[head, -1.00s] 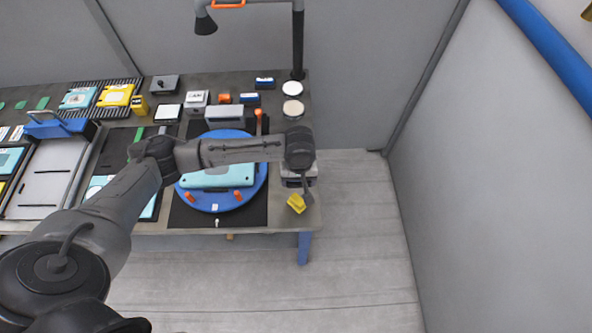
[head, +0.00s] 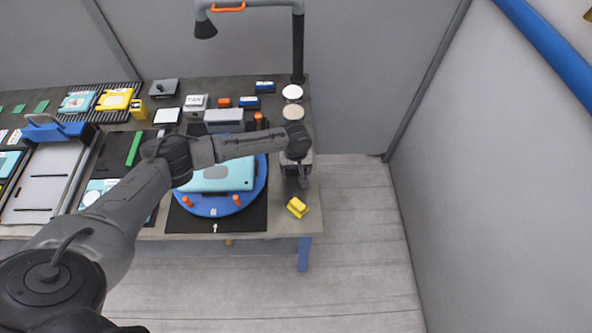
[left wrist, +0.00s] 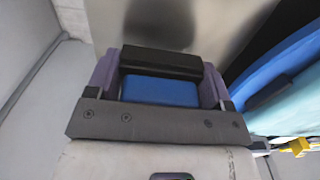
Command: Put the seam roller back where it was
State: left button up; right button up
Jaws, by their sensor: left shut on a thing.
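My left arm reaches across the bench in the head view, with its gripper (head: 302,182) low over the bench's right end. In the left wrist view the gripper (left wrist: 160,78) is shut on a blue block with a black bar, which I take to be the seam roller (left wrist: 160,91). It sits between the two purple fingers, over a pale grey surface. I cannot tell whether it touches that surface. In the head view the arm and gripper hide it. My right gripper is not in view.
A blue turntable (head: 258,190) with a teal case (head: 222,179) lies left of the gripper. A yellow piece (head: 298,207) is near the bench's front right corner. Round pads (head: 293,112) and the lamp post (head: 298,45) stand behind. Open floor lies right of the bench.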

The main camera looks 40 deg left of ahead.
pick_arm(q)
jog(key=shift+d+f, duration=0.1)
jog(key=shift+f, duration=0.75)
jog(key=shift+f, duration=0.1)
